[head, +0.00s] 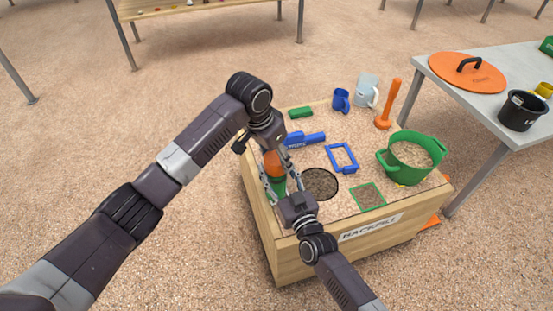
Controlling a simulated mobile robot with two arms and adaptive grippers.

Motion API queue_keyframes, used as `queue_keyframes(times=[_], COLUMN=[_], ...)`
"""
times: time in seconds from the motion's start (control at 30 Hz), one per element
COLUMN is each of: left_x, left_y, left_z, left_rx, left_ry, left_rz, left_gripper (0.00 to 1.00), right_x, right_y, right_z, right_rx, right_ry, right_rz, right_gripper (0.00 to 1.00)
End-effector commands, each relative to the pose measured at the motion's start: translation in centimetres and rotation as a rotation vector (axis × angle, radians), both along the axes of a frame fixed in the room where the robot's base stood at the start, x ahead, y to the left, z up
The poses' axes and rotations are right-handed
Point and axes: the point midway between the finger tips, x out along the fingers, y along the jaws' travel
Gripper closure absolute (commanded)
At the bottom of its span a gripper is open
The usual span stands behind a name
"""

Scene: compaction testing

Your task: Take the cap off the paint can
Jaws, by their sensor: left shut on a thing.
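The paint can (278,187) is green and stands upright at the left end of the backfill box, with an orange cap (272,160) at its top. My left gripper (277,156) comes down from above and is shut on the orange cap. My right gripper (279,183) reaches in from the lower right, with its fingers on either side of the green can body, and appears shut on it. The fingers and wrists hide parts of the can. I cannot tell whether there is a gap between cap and can.
The wooden box (262,218) holds gravel, a dark round hole (320,184), a blue frame (342,158), a green bucket (412,158), an orange tamper (388,104) and mugs. A grey table (450,96) at right bears an orange lid (467,72) and black pot (521,110).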

Motion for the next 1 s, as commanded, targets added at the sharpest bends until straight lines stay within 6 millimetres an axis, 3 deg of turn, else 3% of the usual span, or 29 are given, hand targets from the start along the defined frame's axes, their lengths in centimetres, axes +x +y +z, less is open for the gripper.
queue_keyframes(times=[0.03, 0.37, 0.7, 0.9, 0.93, 1.0], left_x=[0.2, 0.2, 0.2, 0.1, 0.1, 0.1], left_y=[-0.2, -0.2, -0.2, -0.1, -0.1, -0.1], left_z=[0.8, 0.9, 4.3, 4.4, 4.3, 4.3], left_rx=[-0.008, -0.006, -0.005, -0.003, -0.003, -0.003], left_ry=[-0.009, -0.008, -0.007, -0.004, -0.004, -0.004], left_rz=[-0.004, -0.003, -0.002, -0.001, -0.001, -0.001], left_gripper=[0.82, 0.82, 0.82, 0.82, 0.82, 0.82], right_x=[-0.3, -0.3, -0.3, -0.3, -0.3, -0.2], right_y=[-0.5, -0.4, -0.2, -0.1, -0.1, -0.1], right_z=[-1.5, -1.4, -1.2, -1.1, -1.1, -1.1], right_rx=[-0.014, -0.013, -0.011, -0.009, -0.009, -0.009], right_ry=[0.029, 0.027, 0.024, 0.022, 0.022, 0.021], right_rz=[-0.001, 0.000, 0.001, 0.002, 0.002, 0.002], right_gripper=[0.98, 0.98, 0.98, 0.98, 0.53, 0.45])
